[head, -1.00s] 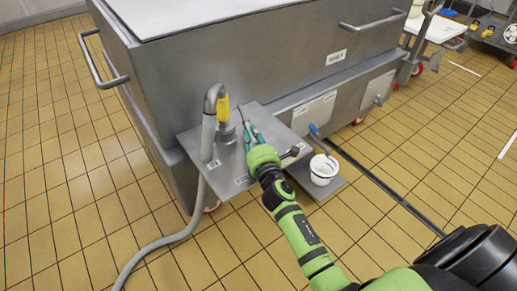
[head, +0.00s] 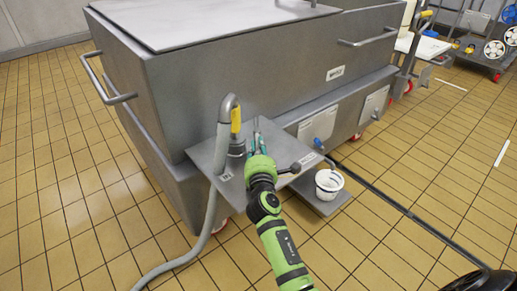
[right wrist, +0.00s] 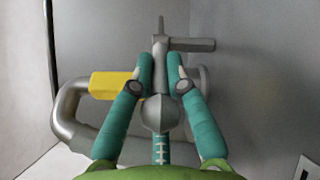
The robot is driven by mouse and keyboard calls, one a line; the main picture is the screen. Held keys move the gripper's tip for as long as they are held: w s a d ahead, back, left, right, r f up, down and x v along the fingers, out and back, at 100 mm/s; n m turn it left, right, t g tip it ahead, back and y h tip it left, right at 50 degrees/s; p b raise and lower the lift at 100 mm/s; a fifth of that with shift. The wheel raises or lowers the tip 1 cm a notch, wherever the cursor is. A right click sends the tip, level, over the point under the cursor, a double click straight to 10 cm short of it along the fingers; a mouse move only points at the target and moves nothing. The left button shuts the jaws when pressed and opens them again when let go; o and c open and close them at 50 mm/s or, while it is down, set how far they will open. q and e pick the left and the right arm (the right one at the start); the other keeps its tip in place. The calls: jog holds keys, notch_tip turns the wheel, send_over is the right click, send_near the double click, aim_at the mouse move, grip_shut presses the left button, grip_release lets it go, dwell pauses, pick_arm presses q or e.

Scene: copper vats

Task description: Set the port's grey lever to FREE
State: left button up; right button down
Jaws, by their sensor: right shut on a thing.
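The grey lever (right wrist: 160,112) shows in the right wrist view as a rod with a rounded end. My right gripper (right wrist: 160,68) is shut on its rod, one teal finger on each side. In the head view my right gripper (head: 256,143) is over the metal shelf (head: 203,155) on the vat's near side, and hides most of what it holds. A grey hose (head: 216,160) with a yellow sleeve (head: 236,120) bends into a port just left of it. Small labels on the shelf are too small to read. My left gripper is out of view.
A dark ball-ended handle (head: 295,168) sticks out right of my right gripper. A white bucket (head: 329,184) stands on a low ledge to the right. The large grey vat (head: 260,65) rises behind. Tiled floor (head: 90,220) is open at left.

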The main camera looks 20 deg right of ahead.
jog(key=shift+s+d+f, duration=0.1)
jog(key=shift+f, duration=0.2)
jog(key=c, duration=1.2)
grip_release()
jog(key=shift+r, duration=0.2)
jog(key=shift+s, duration=0.1)
jog(key=v, duration=0.7)
jog(key=shift+s, duration=0.2)
